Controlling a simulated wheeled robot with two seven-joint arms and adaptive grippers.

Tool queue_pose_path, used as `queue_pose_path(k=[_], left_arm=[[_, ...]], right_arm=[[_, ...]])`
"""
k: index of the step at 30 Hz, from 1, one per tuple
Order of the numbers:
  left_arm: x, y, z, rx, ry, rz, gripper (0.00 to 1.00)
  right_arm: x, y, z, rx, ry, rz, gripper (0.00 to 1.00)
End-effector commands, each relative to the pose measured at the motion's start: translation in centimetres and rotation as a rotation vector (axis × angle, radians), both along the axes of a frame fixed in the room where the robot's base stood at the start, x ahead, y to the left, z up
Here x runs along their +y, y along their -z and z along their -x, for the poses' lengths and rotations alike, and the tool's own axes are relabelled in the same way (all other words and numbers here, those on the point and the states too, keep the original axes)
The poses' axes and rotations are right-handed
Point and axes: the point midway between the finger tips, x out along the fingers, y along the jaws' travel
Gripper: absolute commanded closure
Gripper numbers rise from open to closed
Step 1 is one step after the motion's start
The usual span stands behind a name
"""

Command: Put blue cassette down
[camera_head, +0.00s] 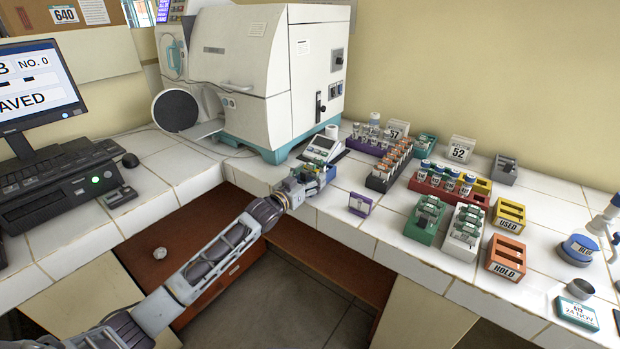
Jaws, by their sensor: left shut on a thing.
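My left gripper (308,181) is over the front edge of the white tiled counter, just in front of a small device with a display. It is shut on the blue cassette (331,170), a small blue piece that shows at the far right of the fingers. The gripper hides most of the cassette. I cannot tell whether the cassette touches the counter. My right gripper is not in view.
A purple cassette-like piece (360,204) stands to the right of the gripper. Green (419,233) and grey-white (457,247) racks and orange HOLD (507,257) and yellow USED (509,215) holders stand right. The incubator (270,90) stands behind.

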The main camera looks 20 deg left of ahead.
Motion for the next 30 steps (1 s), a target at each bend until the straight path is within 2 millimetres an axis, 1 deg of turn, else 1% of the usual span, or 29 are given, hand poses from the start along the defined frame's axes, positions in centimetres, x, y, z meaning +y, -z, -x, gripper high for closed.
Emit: queue_pose_path(k=[7, 8, 13, 27, 30], left_arm=[[-0.01, 0.13, -0.01, -0.001, 0.000, 0.000, 0.58], [-0.01, 0.19, 0.00, 0.000, 0.000, 0.001, 0.29], [-0.02, 0.17, 0.01, 0.000, 0.000, 0.001, 0.07], [0.00, -0.08, 0.00, -0.001, 0.000, 0.000, 0.07], [0.11, 0.00, 0.25, 0.001, 0.000, 0.001, 0.07]], right_arm=[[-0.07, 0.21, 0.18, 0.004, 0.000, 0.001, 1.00], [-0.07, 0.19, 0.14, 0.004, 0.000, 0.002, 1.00], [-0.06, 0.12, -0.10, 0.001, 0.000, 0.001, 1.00], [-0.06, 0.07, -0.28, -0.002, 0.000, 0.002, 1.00], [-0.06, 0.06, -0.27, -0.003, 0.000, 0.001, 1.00]])
